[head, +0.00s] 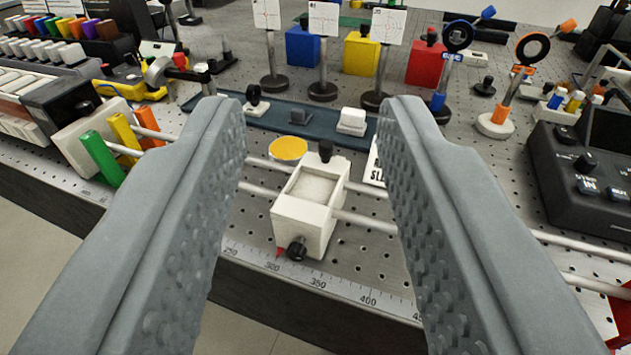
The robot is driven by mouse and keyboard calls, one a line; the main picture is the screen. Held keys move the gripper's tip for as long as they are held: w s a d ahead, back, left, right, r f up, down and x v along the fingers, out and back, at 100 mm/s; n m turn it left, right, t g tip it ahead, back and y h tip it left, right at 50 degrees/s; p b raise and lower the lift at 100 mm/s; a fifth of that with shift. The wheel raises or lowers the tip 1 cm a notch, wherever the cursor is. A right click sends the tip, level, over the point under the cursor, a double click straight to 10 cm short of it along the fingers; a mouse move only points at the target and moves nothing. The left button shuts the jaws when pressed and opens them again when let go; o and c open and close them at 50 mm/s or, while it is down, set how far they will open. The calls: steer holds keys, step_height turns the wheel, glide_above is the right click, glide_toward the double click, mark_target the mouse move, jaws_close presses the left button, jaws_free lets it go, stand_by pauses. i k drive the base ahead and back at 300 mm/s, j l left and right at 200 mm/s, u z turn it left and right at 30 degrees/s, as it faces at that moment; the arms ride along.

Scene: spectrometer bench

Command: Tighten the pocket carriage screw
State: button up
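The pocket carriage (303,216) is a white box with an open-topped pocket, sitting on two light rods (368,222) above the bench. A black screw knob (296,249) sticks out of its front face, low down. A second black knob (325,151) stands at its back top edge. A red pointer (280,252) beside the front knob lies over the printed scale. My gripper (305,110) is open, with one grey, studded finger on each side of the carriage in the picture. Nothing is between the fingertips, and neither finger visibly touches the carriage.
The scale (369,299) runs along the bench's front edge. Green, yellow and orange tabs (102,158) stand left. A yellow disc (288,149) lies behind the carriage, before a dark blue rail (318,130) with small mounts. A black control box (585,175) stands right. Cards on posts stand behind.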

mark_target(297, 251)
steer(key=k+j, duration=0.15)
steer(key=k, duration=0.35)
steer(key=k+j+z, duration=0.1)
steer(key=k, duration=0.4)
